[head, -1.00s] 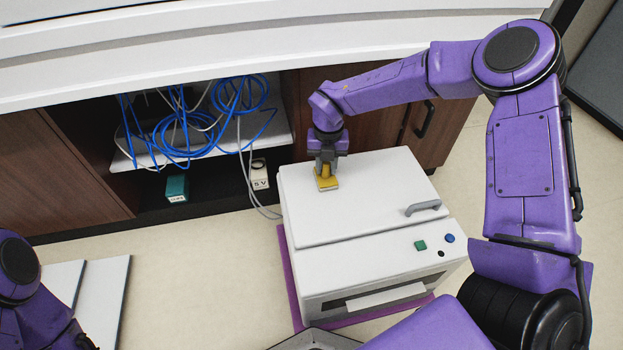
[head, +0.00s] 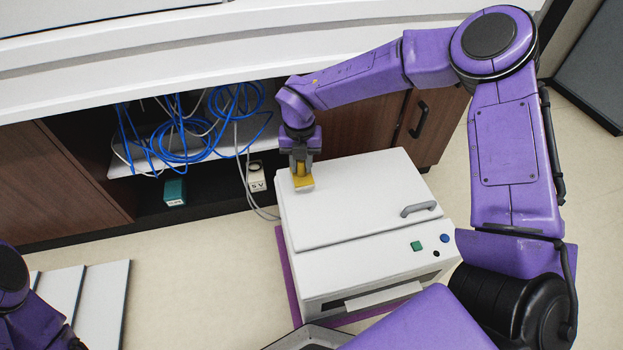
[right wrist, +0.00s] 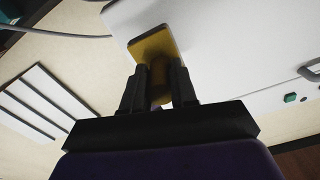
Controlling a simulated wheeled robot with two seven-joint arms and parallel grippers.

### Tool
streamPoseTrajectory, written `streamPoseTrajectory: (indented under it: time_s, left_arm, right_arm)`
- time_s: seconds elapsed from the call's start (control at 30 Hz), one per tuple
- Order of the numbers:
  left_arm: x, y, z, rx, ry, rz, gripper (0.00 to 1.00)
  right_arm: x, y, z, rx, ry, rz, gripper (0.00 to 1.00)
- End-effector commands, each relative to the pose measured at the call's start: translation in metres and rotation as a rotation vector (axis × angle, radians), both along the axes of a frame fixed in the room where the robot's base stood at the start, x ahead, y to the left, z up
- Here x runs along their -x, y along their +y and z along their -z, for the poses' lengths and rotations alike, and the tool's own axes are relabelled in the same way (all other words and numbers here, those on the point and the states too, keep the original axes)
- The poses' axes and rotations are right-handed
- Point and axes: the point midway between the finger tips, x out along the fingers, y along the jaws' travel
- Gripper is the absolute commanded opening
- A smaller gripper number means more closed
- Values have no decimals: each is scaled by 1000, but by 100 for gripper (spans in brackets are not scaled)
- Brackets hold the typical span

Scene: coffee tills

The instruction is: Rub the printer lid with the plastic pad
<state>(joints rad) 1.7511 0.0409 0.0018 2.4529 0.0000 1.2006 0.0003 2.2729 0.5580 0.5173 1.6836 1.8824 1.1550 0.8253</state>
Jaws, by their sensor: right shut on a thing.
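The white printer (head: 350,262) stands on the floor with its flat white lid (head: 355,198) on top. My right gripper (head: 301,163) is over the lid's back left part, close to its left edge. It is shut on the yellow plastic pad (head: 303,182), whose lower side is at the lid surface; I cannot tell for sure whether it touches. In the right wrist view the yellow pad (right wrist: 152,46) sits between the fingers over the edge of the white lid (right wrist: 215,60). Only part of my left arm shows at the lower left, and its gripper is out of view.
A grey handle (head: 419,209) sticks up at the lid's right front. Green (head: 416,246) and blue (head: 444,238) buttons are on the printer. A cabinet shelf (head: 225,148) with tangled blue cables is behind. White panels (head: 100,300) lie at the left.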

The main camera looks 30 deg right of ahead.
Motion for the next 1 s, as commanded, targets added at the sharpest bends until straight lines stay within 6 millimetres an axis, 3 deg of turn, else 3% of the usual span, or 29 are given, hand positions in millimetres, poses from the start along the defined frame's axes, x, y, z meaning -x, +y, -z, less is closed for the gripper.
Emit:
streamPoseTrajectory:
  time_s: [0.03, 0.4, 1.0]
  left_arm:
    - [0, 0, -9, 0, 0, 1, 53]
    - [-1, 1, -35, -2, -1, 2, 53]
    - [-1, 1, -39, -2, -1, 1, 53]
  right_arm:
    - [0, 0, -9, -1, -1, 0, 0]
    - [-1, 3, -39, 0, 0, -4, 0]
    - [-1, 3, -43, 0, 0, -5, 0]
